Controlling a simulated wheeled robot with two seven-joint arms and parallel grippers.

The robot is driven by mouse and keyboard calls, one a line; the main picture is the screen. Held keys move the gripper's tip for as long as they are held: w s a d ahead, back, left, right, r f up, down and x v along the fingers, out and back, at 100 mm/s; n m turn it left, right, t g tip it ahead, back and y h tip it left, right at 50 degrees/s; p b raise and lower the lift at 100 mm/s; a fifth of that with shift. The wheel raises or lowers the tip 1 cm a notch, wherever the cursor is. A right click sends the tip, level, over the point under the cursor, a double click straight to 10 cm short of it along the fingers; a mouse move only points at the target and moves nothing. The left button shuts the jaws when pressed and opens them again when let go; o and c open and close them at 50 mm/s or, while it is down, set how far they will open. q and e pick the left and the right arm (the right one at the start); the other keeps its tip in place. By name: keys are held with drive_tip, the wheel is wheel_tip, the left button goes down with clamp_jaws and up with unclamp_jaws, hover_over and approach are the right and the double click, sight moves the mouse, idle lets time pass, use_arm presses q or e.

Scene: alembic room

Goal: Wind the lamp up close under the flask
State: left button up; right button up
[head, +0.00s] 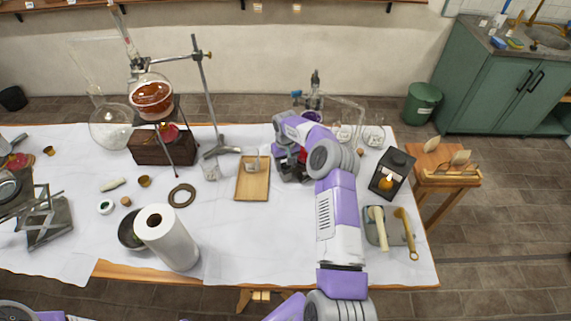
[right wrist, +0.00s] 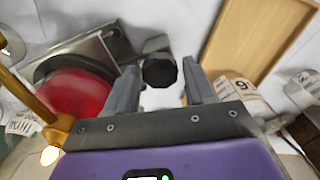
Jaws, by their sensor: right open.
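My right gripper (right wrist: 159,73) is open, with a black round knob (right wrist: 160,70) between its fingertips. Gaps show on both sides of the knob. In the right wrist view a red lamp body (right wrist: 75,92) sits left of the gripper on a grey metal plate (right wrist: 118,42), with a brass part and a small glow nearby. In the head view the lamp and its jack (head: 294,168) are largely hidden by my right arm. A flask with purple liquid (head: 312,115) shows just behind that arm. The lamp-to-flask gap is hidden. My left gripper is out of view.
A wooden tray (head: 252,185) lies left of the jack. Farther left are an amber flask (head: 152,98) on a stand and a paper roll (head: 168,240). The front middle cloth is clear.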

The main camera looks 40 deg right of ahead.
drive_tip(key=shift+c, duration=0.4)
drive_tip(key=c, duration=0.7)
drive_tip(key=shift+m, duration=0.3)
drive_tip(key=shift+m+b, duration=0.45)
drive_tip(key=shift+m, duration=0.55)
drive_tip(key=m+b, duration=0.1)
drive_tip(key=m, duration=0.2)
drive_tip(key=shift+m, duration=0.3)
drive_tip(key=m, duration=0.3)
drive_tip(key=shift+m, duration=1.7)
